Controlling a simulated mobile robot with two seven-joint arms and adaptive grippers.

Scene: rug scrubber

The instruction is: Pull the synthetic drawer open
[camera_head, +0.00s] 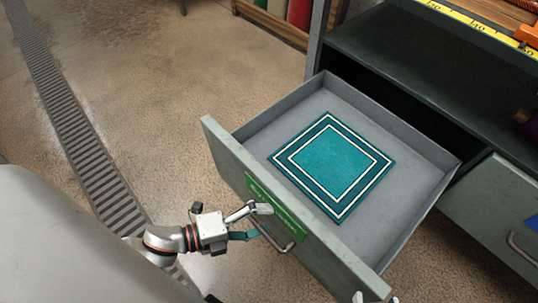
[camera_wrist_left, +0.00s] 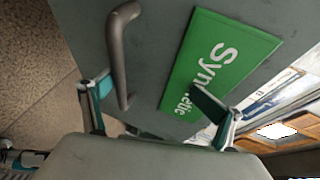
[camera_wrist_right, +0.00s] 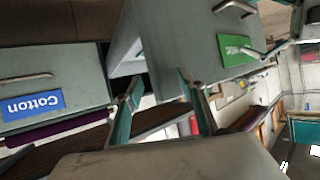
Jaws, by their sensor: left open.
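The synthetic drawer (camera_head: 226,152) stands pulled well out of the dark cabinet. Its front carries a green label (camera_head: 275,206), readable in part as "Synthetic" in the left wrist view (camera_wrist_left: 213,65), and a grey bar handle (camera_wrist_left: 117,50). A teal rug with white border lines (camera_head: 332,165) lies flat inside. My left gripper (camera_head: 255,222) is open at the drawer front, its fingers on either side of the label and handle area; contact with the handle cannot be told. My right gripper (camera_wrist_right: 160,105) is open and empty, apart from the drawer; only its tips show at the head view's bottom edge.
A closed drawer with a blue "Cotton" label (camera_wrist_right: 32,105) is beside it in the right wrist view. The cabinet top (camera_head: 400,60) holds a yellow measuring strip (camera_head: 480,25). A floor grate (camera_head: 75,130) runs along the left. The floor before the drawer is clear.

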